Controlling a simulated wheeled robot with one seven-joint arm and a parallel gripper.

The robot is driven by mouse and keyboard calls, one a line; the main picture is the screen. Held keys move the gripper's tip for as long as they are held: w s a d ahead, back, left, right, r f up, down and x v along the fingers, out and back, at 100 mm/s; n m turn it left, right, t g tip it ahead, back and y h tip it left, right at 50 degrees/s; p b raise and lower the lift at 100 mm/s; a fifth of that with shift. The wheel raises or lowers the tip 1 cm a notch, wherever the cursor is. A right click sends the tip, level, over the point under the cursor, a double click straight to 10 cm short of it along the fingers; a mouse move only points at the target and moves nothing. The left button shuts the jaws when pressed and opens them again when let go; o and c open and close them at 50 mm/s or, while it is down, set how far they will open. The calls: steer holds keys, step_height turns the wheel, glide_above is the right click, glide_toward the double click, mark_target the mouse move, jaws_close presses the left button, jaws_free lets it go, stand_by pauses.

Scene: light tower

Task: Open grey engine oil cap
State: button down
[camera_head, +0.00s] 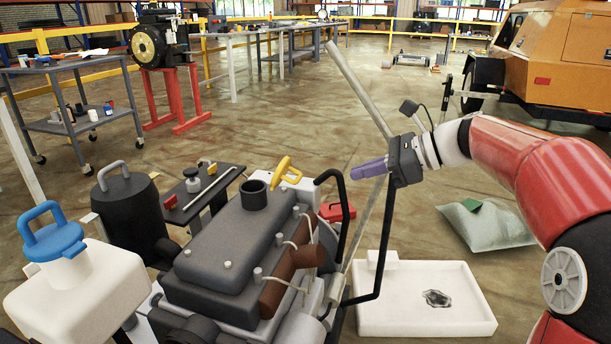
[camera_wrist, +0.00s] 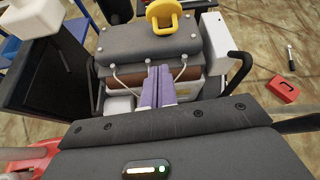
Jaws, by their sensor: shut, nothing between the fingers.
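A grey cap with a loop handle (camera_head: 112,176) sits upright on a dark cylindrical tank (camera_head: 130,215), left of the engine (camera_head: 235,245) in the head view. A short dark grey neck (camera_head: 254,196) also stands on top of the engine; I cannot tell for sure which of the two is the engine oil cap. My gripper (camera_head: 368,168) is raised to the right of the engine, well apart from both. Its purple fingers are together and empty, and they also show in the wrist view (camera_wrist: 158,86), in front of the engine.
A blue-handled cap (camera_head: 52,235) tops a white tank (camera_head: 80,295) at front left. A yellow handle (camera_head: 287,169) stands at the engine's far end. A black bent bar (camera_head: 386,240) runs beside the engine. A white tray (camera_head: 425,325) lies on the floor at right.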

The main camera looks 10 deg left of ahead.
steer(key=w+m+y, duration=0.1)
steer(key=w, duration=0.1)
steer(key=b, duration=0.2)
glide_toward(286, 170)
step_height(286, 170, down, 3)
steer(key=a, duration=0.4)
steer(key=shift+a+r+p, duration=0.15)
steer(key=shift+r+p, duration=0.15)
steer(key=shift+r, duration=0.05)
steer(key=shift+w+a+r, duration=0.15)
steer(key=shift+a+r, duration=0.05)
steer(key=shift+a, duration=0.25)
